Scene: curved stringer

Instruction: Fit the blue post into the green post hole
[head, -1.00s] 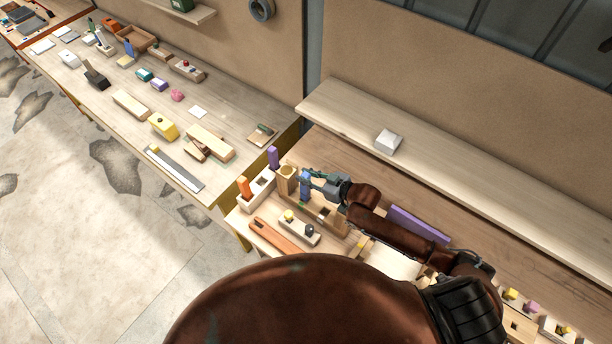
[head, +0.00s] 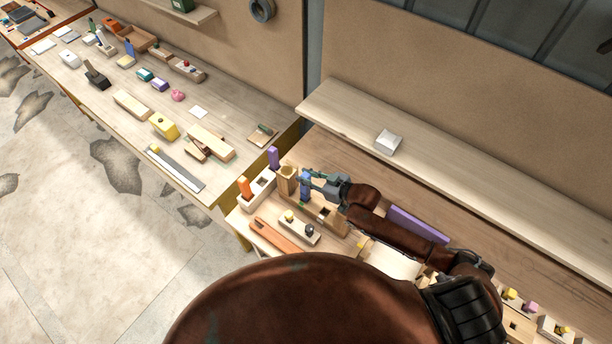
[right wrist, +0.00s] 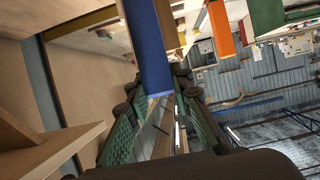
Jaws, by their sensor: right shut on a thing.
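The blue post (head: 305,184) stands roughly upright in the jaws of my right gripper (head: 308,178) in the head view. In the right wrist view the blue post (right wrist: 148,45) runs down between the two finger pads (right wrist: 158,115). The gripper is shut on it. Below the post, a small green mark (head: 301,206) shows at the left end of a wooden block with square openings (head: 327,215). I cannot tell whether the post's lower end is in a hole or above it. My left gripper is not in view.
A pale wooden block (head: 286,180) with a round top opening stands just left of the blue post. A light holder carries an orange post (head: 244,187) and a purple post (head: 273,157). A block with yellow and dark knobs (head: 299,227) lies in front. A purple bar (head: 418,222) lies right.

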